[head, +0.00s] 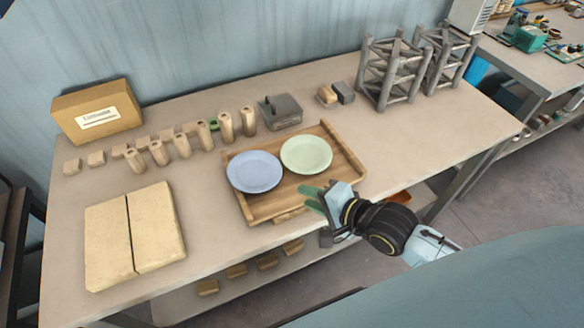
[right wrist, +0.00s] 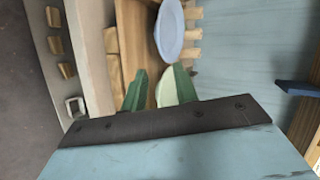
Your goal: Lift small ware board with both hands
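The small ware board (head: 262,207) is a wooden tray with raised sides on the table, also seen in the right wrist view (right wrist: 130,40). A blue plate (head: 254,171) lies on its left half and a pale green plate (head: 306,154) on its right half. Both plates show in the right wrist view, the blue one (right wrist: 169,32) farther off and the green one (right wrist: 164,92) partly behind a finger. My right gripper (head: 312,198) has its green fingers apart at the board's front right corner. I cannot tell whether they touch it. My left gripper is not in view.
Two beige slabs (head: 158,225) lie left of the board. Several wooden cylinders (head: 204,135), a grey box (head: 280,111) and a cardboard box (head: 97,111) stand behind. The table right of the board is clear.

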